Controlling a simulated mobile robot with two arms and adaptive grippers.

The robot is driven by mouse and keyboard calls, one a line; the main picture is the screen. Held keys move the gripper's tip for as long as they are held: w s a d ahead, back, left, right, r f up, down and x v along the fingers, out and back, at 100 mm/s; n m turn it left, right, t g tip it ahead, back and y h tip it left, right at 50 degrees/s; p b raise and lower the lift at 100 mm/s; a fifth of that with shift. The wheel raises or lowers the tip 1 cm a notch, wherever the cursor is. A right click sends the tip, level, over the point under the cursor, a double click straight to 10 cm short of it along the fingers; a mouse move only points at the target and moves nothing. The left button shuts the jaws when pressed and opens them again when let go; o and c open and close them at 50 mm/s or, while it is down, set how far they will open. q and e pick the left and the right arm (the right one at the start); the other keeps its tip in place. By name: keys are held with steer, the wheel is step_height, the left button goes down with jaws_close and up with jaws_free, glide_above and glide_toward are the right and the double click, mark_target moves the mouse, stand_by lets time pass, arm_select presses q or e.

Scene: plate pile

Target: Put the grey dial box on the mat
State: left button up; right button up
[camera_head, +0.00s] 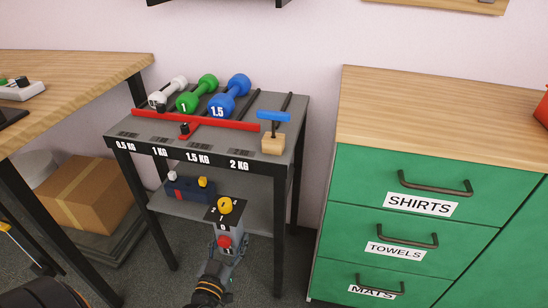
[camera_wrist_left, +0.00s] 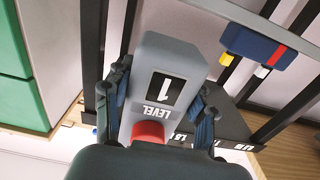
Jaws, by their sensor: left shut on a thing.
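The grey dial box (camera_head: 223,228) has a black face with a yellow dial and a red button below. My left gripper (camera_head: 227,246) is shut on it and holds it in front of the rack. In the left wrist view, the box (camera_wrist_left: 176,62) shows a black "LEVEL 1" label and the red button, with the two fingers of the left gripper (camera_wrist_left: 158,108) on either side. I cannot make out the mat in either view. My right gripper is not in view.
A dumbbell rack (camera_head: 205,142) stands behind the box, with several dumbbells and a wooden block (camera_head: 273,144) on top. A blue box (camera_head: 190,190) lies on its lower shelf. A green drawer cabinet (camera_head: 400,160) is right; a wooden table (camera_head: 75,75) and cardboard box (camera_head: 90,195) are left.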

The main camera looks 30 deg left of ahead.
arm_select(q)
steer(key=shift+s+d+r, duration=0.1)
steer(key=shift+r, duration=0.05)
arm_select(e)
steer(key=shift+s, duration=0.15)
